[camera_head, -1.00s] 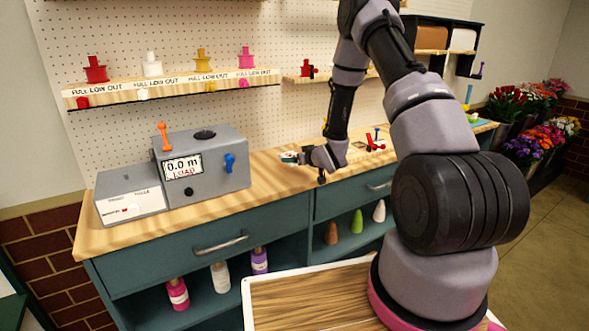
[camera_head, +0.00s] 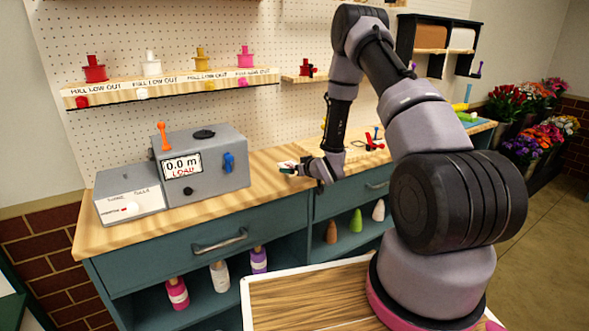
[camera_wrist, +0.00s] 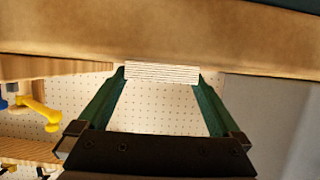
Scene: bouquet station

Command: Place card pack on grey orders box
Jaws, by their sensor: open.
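The card pack, a white stack with fine line edges, shows between the fingertips of my gripper (camera_wrist: 162,76) in the wrist view (camera_wrist: 162,72). My gripper's green jaws are open, one on each side of the pack; I cannot tell whether they touch it. In the head view my gripper (camera_head: 290,170) is low over the wooden counter, right of the grey boxes. A larger grey box (camera_head: 215,182) has a display and a blue lever. A smaller, lower grey box (camera_head: 130,216) with a white label stands left of it. I cannot read which one is for orders.
The wooden counter (camera_head: 262,200) is clear between the larger grey box and my gripper. A shelf (camera_head: 175,88) with several coloured knobs hangs on the pegboard above. Red tools (camera_head: 370,144) lie behind my gripper to the right. Bottles (camera_head: 220,278) stand below the counter.

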